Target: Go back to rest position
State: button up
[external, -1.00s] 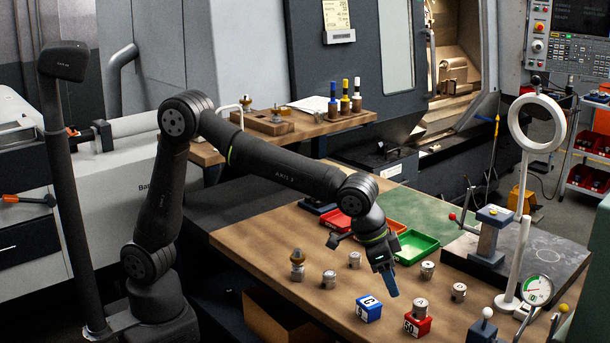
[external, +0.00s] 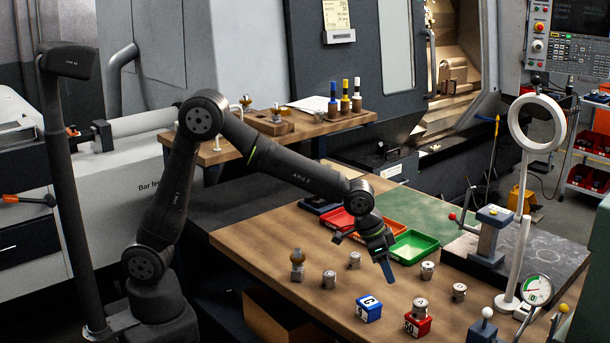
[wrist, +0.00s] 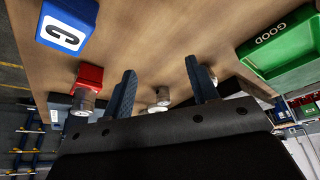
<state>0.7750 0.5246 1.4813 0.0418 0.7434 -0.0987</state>
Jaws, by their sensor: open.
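My gripper (external: 388,271) hangs over the wooden table (external: 265,258), tilted down, between the green tray and the blue block. Its two blue fingers stand apart in the wrist view (wrist: 164,88), with no part held between them. My arm reaches in from the left, with its elbow high.
A green tray (external: 413,246) marked GOOD (wrist: 285,45) and a red tray (external: 338,219) lie behind my gripper. A blue block (external: 368,309) and a red block (external: 417,323) with a metal part on it stand in front. Several metal parts stand around. A white ring stand (external: 525,220) rises at right.

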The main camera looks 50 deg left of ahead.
jog(key=w+f, duration=0.1)
jog(key=w+a+f, duration=0.1)
jog(key=f, duration=0.1)
jog(key=shift+w, duration=0.4)
jog(key=shift+f, duration=0.75)
